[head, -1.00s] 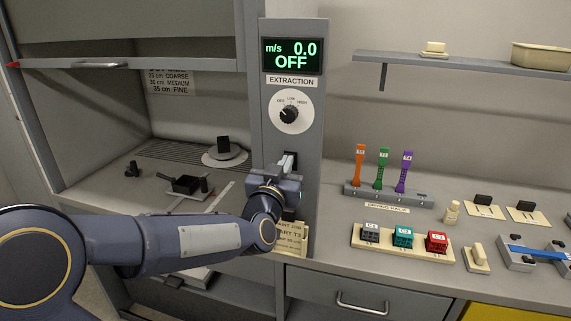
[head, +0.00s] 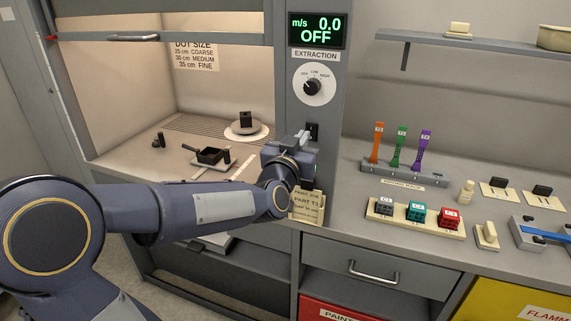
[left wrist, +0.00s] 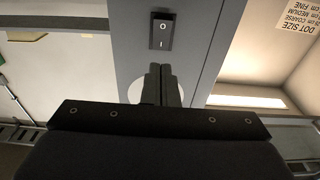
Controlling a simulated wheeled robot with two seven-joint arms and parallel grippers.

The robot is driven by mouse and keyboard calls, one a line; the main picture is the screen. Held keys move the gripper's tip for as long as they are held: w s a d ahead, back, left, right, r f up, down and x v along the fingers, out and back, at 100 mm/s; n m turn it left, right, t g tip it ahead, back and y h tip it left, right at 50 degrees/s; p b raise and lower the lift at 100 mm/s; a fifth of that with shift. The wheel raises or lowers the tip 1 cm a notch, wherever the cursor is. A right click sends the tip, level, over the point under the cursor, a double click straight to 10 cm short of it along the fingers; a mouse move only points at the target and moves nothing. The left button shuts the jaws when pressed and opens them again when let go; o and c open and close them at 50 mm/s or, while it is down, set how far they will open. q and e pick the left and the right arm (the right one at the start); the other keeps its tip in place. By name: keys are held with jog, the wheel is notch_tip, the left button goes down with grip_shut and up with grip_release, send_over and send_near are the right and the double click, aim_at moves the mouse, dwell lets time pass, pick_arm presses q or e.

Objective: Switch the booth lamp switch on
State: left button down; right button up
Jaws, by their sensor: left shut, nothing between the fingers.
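The booth lamp switch is a black rocker in a black frame on the grey post, below the extraction dial. It shows in the head view (head: 313,131) and, with its O and I marks, in the left wrist view (left wrist: 161,30). My left gripper (head: 303,138) is shut and empty just in front of and below the switch. Its closed fingertips (left wrist: 161,72) appear apart from the switch in the left wrist view. The spray booth (head: 222,95) is lit warmly inside. My right gripper is not in view.
The extraction dial (head: 313,86) and its display (head: 318,31) reading OFF are above the switch. A paper card (head: 307,207) is below my gripper. The counter at right holds a rack (head: 402,175) and a block tray (head: 411,220). A shelf (head: 470,42) hangs above.

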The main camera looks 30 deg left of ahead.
pick_arm(q)
jog(key=r+v, duration=0.2)
jog(key=v, duration=0.7)
jog(key=shift+s+b, duration=0.25)
jog(key=shift+b, duration=0.05)
jog(key=shift+d+f, duration=0.1)
